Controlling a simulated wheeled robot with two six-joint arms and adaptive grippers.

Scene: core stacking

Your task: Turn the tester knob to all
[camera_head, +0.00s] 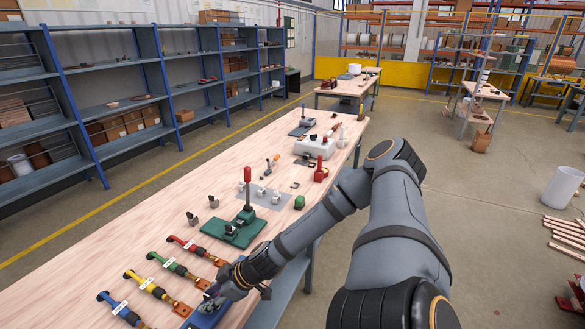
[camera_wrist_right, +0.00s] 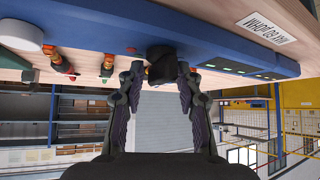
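The tester is a blue box (camera_head: 205,316) at the bottom edge of the head view, partly hidden by my right gripper (camera_head: 213,292). In the right wrist view its blue face (camera_wrist_right: 225,50) spans the top, with a row of small green marks. The black tester knob (camera_wrist_right: 162,68) sticks out between the fingers of my right gripper (camera_wrist_right: 160,76). The fingers stand apart, one on each side of the knob; whether they touch it is not clear. The setting the knob points at cannot be read. My left gripper is not in view.
Red (camera_head: 197,249), green (camera_head: 174,266), yellow (camera_head: 152,286) and blue (camera_head: 124,309) cable pieces lie left of the tester. A green press with a red handle (camera_head: 236,231) stands behind them. A white label (camera_wrist_right: 265,22) is beside the tester.

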